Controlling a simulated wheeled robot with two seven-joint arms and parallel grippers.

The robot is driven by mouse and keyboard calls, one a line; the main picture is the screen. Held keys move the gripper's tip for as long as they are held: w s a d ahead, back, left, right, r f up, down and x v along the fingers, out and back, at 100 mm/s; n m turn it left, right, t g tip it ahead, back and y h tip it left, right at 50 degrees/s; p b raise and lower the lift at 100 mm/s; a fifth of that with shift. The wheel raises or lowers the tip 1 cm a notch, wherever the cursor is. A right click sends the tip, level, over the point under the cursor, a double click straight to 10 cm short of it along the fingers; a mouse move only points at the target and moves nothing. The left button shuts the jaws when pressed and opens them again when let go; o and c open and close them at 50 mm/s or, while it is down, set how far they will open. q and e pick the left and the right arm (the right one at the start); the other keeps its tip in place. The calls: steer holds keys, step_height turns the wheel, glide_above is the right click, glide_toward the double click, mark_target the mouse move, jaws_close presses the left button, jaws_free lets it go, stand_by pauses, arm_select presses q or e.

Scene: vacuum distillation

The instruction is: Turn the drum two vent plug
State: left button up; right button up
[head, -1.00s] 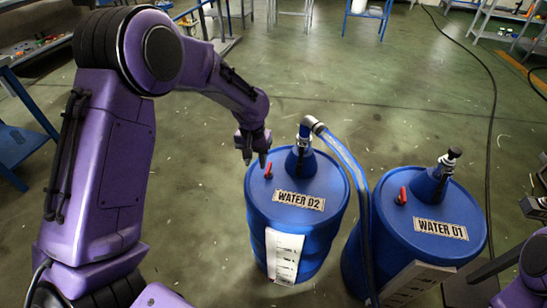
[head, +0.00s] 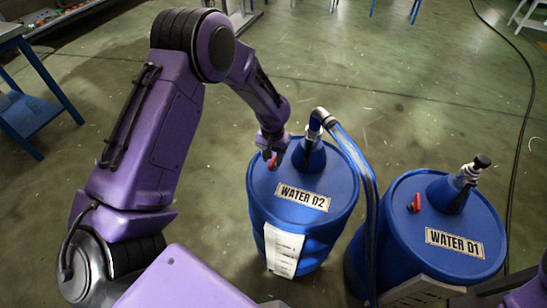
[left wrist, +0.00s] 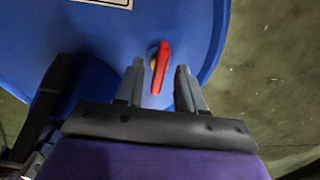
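Drum two (head: 262,215) is a blue drum labelled WATER D2, standing upright on the floor in the middle of the head view. Its red vent plug (head: 272,162) sits on the top, left of the hose fitting, partly hidden by my left gripper (head: 271,154). In the left wrist view the red plug handle (left wrist: 161,66) lies between the two fingertips of my left gripper (left wrist: 160,68). The fingers are open, one on each side of the handle, with a visible gap at least on the right. My right gripper is out of view.
A blue cone fitting (head: 310,154) with a hose (head: 365,175) stands close right of the left gripper. A second blue drum (head: 405,255), labelled WATER D1, stands to the right with its own red plug (head: 416,202). The floor left of drum two is clear.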

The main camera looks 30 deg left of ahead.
arm_select(q)
steer(key=shift+f, duration=0.15)
jaws_close()
